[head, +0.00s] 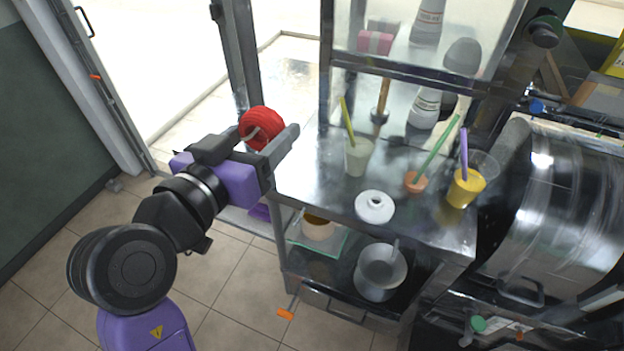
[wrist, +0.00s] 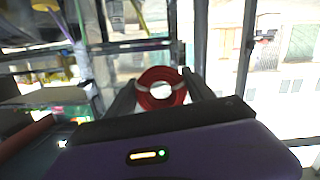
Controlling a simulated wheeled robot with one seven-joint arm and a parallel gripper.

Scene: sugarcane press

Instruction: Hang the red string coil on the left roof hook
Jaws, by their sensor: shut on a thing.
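The red string coil (head: 259,119) is a round ring with a light band across it. My gripper (head: 271,135) is shut on the coil and holds it up in the air, left of the metal counter. In the wrist view the coil (wrist: 148,93) sits between the two dark fingers of my gripper (wrist: 163,86), its open centre facing the camera. I cannot make out the left roof hook for certain in either view.
The metal counter (head: 330,188) holds a pale drink cup (head: 358,160), a yellow drink cup (head: 464,190) and a white round lid (head: 374,207). A metal post (head: 240,60) rises behind the coil. A metal pot (head: 381,277) stands on the lower shelf. The tiled floor at left is clear.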

